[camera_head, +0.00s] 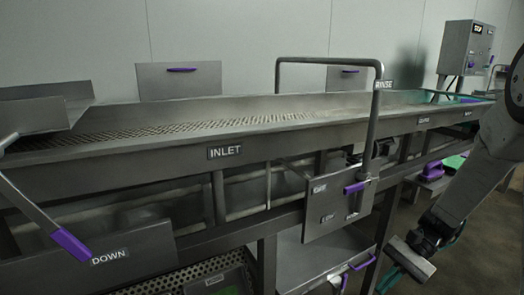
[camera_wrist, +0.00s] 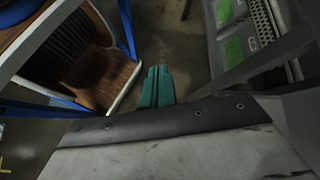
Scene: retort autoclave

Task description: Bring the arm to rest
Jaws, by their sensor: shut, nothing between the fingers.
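My gripper (camera_head: 392,277) hangs low at the right of the head view, at the end of my arm, and points down in front of the steel line. Its green fingers are close together with nothing between them. In the wrist view the shut green fingers (camera_wrist: 157,86) show at the middle, over bare dark floor. The gripper touches nothing that I can see.
A long steel trough marked INLET (camera_head: 225,152) runs across the head view. A bent pipe (camera_head: 330,61), a purple-handled lever (camera_head: 70,243) and a control box (camera_head: 467,47) stand around it.

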